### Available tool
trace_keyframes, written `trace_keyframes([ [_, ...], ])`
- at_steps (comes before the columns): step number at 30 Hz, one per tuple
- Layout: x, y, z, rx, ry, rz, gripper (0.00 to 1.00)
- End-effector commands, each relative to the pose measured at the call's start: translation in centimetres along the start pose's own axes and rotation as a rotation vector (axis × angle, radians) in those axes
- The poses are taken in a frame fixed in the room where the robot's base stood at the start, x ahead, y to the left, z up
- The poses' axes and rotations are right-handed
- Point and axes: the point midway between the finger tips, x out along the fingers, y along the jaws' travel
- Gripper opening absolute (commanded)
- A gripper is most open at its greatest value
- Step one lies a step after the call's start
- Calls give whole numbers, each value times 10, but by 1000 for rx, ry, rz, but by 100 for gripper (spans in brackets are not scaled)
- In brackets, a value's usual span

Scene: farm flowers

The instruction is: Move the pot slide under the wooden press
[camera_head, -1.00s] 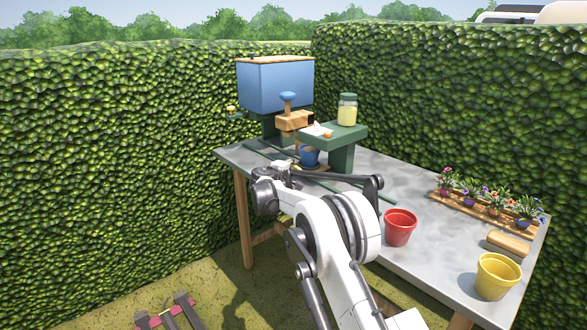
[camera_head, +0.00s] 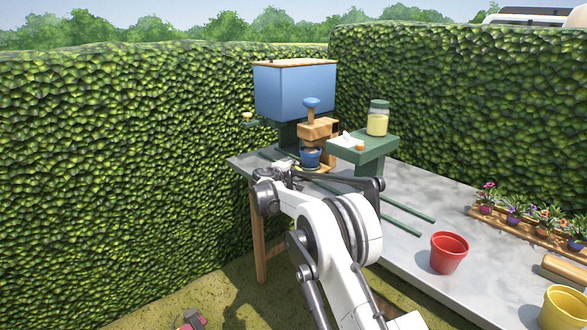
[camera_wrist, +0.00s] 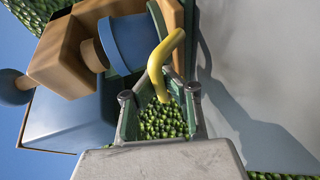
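The wooden press (camera_head: 318,130) has a blue knob on top and stands in front of the blue bin; it also shows tilted at the left of the wrist view (camera_wrist: 60,55). The blue pot (camera_head: 311,157) sits on the slide just below the press block and also shows in the wrist view (camera_wrist: 128,42). I cannot tell exact alignment. The slide's curved yellow handle (camera_wrist: 165,58) reaches between my gripper's fingertips (camera_wrist: 160,95), which are apart with gaps on both sides. In the head view my gripper (camera_head: 284,168) is left of and below the pot, partly hidden by my arm.
Green rails (camera_head: 405,215) run along the grey table (camera_head: 400,270). A green stand (camera_head: 365,150) with a jar (camera_head: 378,118) is right of the press. A red pot (camera_head: 449,252), yellow pot (camera_head: 562,308) and flower tray (camera_head: 530,232) are farther right. The blue bin (camera_head: 295,90) is behind.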

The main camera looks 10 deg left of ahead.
Motion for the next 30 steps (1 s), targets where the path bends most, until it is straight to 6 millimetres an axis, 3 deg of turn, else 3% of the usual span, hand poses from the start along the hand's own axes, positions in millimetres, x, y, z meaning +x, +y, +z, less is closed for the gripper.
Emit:
trace_keyframes([
  [1, 0, 0, -1, 0, 1, 0, 0],
  [3, 0, 0, -1, 0, 1, 0, 14],
  [7, 0, 0, 0, 0, 1, 0, 30],
  [15, -1, 0, 0, 0, 0, 0, 30],
  [20, -12, 1, -1, -1, 1, 0, 30],
  [30, -73, 0, -1, -1, 2, 0, 30],
])
